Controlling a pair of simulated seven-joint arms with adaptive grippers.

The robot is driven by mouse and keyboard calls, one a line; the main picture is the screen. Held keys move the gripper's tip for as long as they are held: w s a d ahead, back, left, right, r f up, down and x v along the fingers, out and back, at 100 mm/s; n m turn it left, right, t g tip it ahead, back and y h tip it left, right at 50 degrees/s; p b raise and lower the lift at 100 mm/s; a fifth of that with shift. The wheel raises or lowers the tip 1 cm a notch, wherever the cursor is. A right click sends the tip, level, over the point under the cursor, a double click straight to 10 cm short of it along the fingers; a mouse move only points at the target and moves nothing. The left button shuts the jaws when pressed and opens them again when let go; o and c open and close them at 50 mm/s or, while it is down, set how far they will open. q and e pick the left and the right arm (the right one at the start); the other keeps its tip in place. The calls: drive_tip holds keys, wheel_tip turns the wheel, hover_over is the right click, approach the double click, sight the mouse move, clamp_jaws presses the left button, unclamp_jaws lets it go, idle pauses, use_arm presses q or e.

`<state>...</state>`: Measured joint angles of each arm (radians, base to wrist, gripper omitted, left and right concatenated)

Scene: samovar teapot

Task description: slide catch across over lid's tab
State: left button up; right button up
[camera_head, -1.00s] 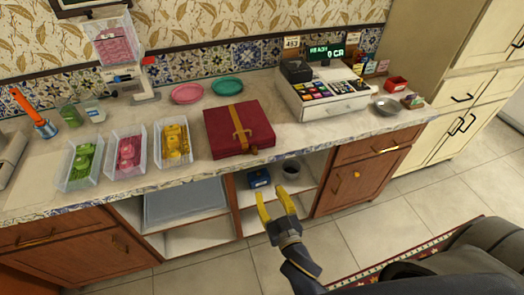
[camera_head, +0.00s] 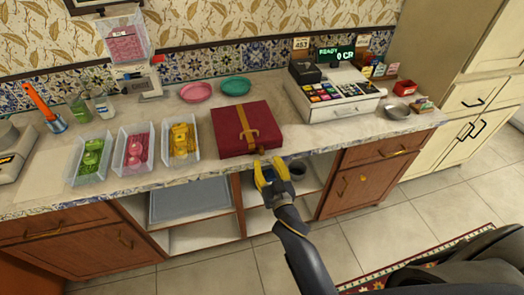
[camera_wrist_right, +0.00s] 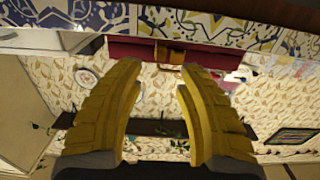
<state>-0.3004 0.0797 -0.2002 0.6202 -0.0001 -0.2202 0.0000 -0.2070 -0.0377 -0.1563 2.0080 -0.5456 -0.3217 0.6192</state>
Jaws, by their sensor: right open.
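A dark red case (camera_head: 228,130) lies on the counter, its lid down, with a gold strap (camera_head: 242,117) running over the top and a gold fitting near its front edge. In the right wrist view the red front of the case (camera_wrist_right: 125,49) shows with a gold piece (camera_wrist_right: 168,55), perhaps the catch, beyond my fingertips. Tab and catch are too small to tell apart. My right gripper (camera_head: 269,168) is open and empty, just in front of the case at the counter's front edge; its yellow fingers (camera_wrist_right: 162,75) stand apart. My left gripper is not in view.
Clear bins of green, pink and yellow items (camera_head: 181,140) stand left of the case. The tiled counter edge (camera_wrist_right: 65,15) lies close to my right gripper.

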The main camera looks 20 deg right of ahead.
sight(263, 152)
drive_tip(key=shift+w, duration=3.2)
drive_tip(key=shift+c, duration=0.2)
clamp_jaws()
